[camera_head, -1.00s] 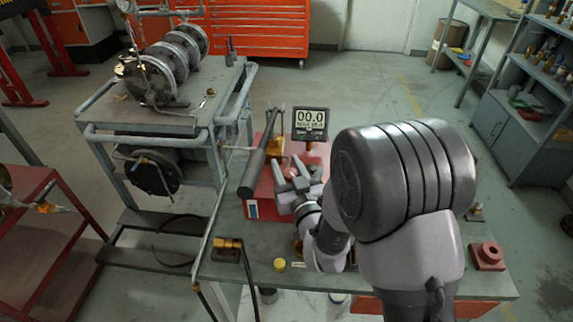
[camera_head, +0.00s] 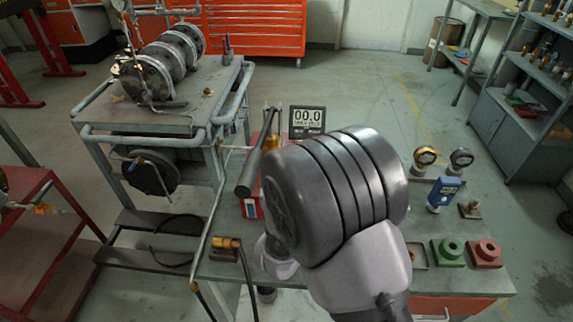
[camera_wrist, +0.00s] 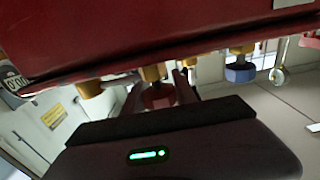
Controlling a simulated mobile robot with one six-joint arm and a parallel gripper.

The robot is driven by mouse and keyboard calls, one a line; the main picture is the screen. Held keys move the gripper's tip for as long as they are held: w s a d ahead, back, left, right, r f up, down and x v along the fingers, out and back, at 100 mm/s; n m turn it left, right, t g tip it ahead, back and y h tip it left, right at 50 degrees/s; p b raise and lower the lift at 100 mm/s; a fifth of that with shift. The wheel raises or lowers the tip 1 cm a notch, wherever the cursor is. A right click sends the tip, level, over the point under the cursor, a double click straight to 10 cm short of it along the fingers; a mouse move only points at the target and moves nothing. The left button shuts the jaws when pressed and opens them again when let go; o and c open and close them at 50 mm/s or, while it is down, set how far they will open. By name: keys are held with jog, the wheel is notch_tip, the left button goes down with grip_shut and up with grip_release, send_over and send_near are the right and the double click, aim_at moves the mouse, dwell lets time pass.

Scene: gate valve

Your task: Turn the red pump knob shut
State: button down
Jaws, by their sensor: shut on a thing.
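The red pump body (camera_head: 250,208) is on the workbench, mostly covered by my arm in the head view. In the wrist view its dark red side (camera_wrist: 150,45) fills the top. The red knob (camera_wrist: 158,97) sits under a brass fitting (camera_wrist: 152,73) on that side. My gripper (camera_wrist: 158,92) has one finger on each side of the red knob and is shut on it. The head view hides my gripper and the knob behind my arm. A display (camera_head: 308,120) behind the pump reads 00.0.
In the wrist view, a blue knob (camera_wrist: 240,73) hangs from another brass fitting to the right. On the bench's right stand two gauges, a blue meter (camera_head: 442,194), a green block (camera_head: 448,251) and a red block (camera_head: 485,253). A dark pump handle (camera_head: 250,165) rises left of my arm.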

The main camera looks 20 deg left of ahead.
jog(key=shift+d+m+t+h, duration=0.15)
jog(key=shift+m+h, duration=0.6)
jog(key=shift+h, duration=0.45)
jog(key=shift+d+m+t+h, duration=0.15)
jog(key=shift+m+h, duration=0.6)
jog(key=shift+h, duration=0.45)
jog(key=shift+w+d, duration=0.1)
jog(key=c, duration=1)
grip_release()
jog(key=s+p, duration=0.3)
jog(key=s, duration=1.4)
jog(key=shift+s+a, duration=0.2)
jog(key=shift+a, duration=0.15)
